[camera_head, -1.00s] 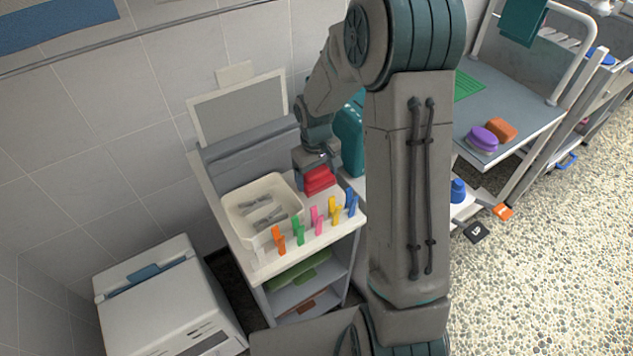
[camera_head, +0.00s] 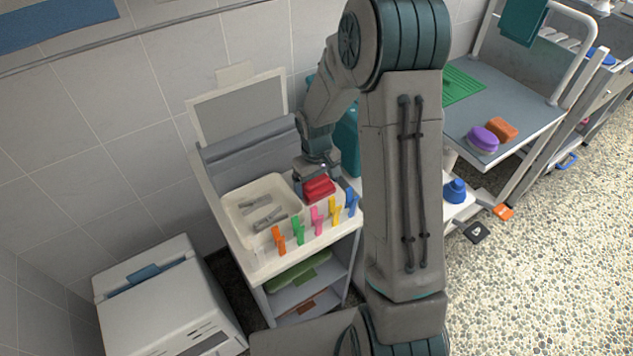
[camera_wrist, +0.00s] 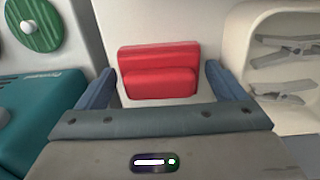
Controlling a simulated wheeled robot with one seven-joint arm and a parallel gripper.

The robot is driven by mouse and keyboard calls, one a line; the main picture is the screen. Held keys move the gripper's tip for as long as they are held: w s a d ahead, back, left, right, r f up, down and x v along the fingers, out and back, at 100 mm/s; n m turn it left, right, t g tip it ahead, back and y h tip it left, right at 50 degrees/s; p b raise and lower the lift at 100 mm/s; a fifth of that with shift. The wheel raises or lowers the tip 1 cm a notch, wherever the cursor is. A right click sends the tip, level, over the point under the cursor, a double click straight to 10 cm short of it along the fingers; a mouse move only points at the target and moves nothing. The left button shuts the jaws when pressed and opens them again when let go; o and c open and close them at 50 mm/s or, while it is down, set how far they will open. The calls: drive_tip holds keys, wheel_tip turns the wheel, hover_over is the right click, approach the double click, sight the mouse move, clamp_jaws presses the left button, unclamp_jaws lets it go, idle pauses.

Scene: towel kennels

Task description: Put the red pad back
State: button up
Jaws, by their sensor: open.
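The red pad (camera_head: 319,188) sits on the white top of the small cart (camera_head: 276,263), just right of a cream tray. In the wrist view the red pad (camera_wrist: 158,70) lies between and a little beyond the two blue-grey fingers of my gripper (camera_wrist: 160,88). Gaps show between the pad and both fingers. My gripper (camera_head: 321,178) is open and reaches down over the pad from behind in the head view. The pad's underside is hidden.
The cream tray (camera_head: 236,207) holds grey clips. Several coloured clips, one orange (camera_head: 278,241), line the cart's front edge. A teal bottle (camera_head: 347,140) stands close behind the gripper. A trolley (camera_head: 510,95) at right carries a purple brush (camera_head: 483,139) and an orange block (camera_head: 502,129).

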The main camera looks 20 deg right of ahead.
sight(316, 182)
wheel_tip(316, 182, up, 12)
drive_tip(key=s+r+m+t, duration=0.1)
drive_tip(key=s+r, duration=0.3)
drive_tip(key=s, duration=0.6)
drive_tip(key=s+r+m+t, duration=0.1)
drive_tip(key=s+r, duration=0.4)
drive_tip(key=s, duration=0.5)
drive_tip(key=shift+s+a+m+t, duration=0.2)
drive_tip(key=shift+s+m+t, duration=0.1)
drive_tip(key=shift+m, duration=0.6)
